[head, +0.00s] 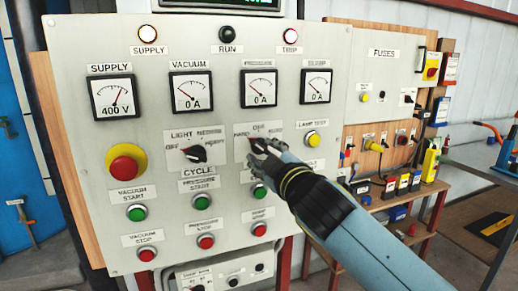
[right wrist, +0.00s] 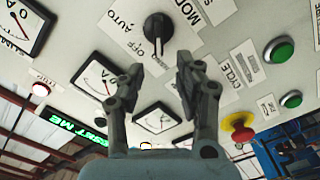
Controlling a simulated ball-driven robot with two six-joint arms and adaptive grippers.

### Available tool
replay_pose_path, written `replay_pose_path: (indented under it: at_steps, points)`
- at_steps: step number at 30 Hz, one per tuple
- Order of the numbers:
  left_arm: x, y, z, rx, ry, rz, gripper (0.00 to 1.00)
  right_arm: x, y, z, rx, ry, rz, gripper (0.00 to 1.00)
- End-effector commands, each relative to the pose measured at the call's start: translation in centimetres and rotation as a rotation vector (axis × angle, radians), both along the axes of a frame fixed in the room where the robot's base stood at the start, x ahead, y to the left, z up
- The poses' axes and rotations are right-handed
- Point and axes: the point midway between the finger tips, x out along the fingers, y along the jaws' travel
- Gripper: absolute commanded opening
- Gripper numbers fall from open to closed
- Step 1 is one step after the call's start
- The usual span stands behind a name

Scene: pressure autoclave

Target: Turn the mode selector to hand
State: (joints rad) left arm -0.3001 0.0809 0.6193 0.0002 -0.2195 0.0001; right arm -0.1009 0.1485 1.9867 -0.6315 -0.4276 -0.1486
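The mode selector is a black rotary knob (right wrist: 158,27) on the grey panel, with OFF and AUTO labels beside it in the right wrist view. Its pointer appears to lie toward OFF. In the head view my right gripper mostly hides the knob, and part of its label plate (head: 240,150) shows. My right gripper (head: 262,150) is at the panel front by the selector. In the right wrist view its two fingers (right wrist: 158,72) are spread apart, with the knob beyond the gap and nothing held. My left gripper is not in view.
A second black selector (head: 193,154) sits left of my gripper. A red emergency button (head: 124,169), green start buttons (head: 202,202), red stop buttons (head: 206,241) and a yellow lamp test button (head: 312,139) surround the area. Gauges (head: 259,88) are above. A fuse box (head: 382,75) is at right.

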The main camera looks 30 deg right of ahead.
Motion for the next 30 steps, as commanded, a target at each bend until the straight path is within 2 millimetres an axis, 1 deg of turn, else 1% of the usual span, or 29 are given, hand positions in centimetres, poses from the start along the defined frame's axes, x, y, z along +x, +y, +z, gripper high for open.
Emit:
replay_pose_path:
  at_steps: [1,3,6,10,15,30]
  points:
    - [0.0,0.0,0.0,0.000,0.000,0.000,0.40,-1.3,0.3,-0.1,0.001,0.002,0.000,0.35]
    - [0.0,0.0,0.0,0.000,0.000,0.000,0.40,-2.8,0.7,-0.1,0.002,0.003,0.000,0.35]
    - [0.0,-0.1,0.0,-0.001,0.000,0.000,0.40,-4.6,1.1,-0.1,0.002,0.003,0.000,0.35]
    - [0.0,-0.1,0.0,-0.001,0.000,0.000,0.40,-6.1,1.5,-0.1,0.001,0.002,-0.001,0.35]
    - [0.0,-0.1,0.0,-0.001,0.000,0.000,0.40,-6.8,1.6,0.0,0.001,0.000,-0.001,0.35]
    - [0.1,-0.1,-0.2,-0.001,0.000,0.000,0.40,-6.8,1.6,-0.1,0.000,0.001,-0.001,0.35]
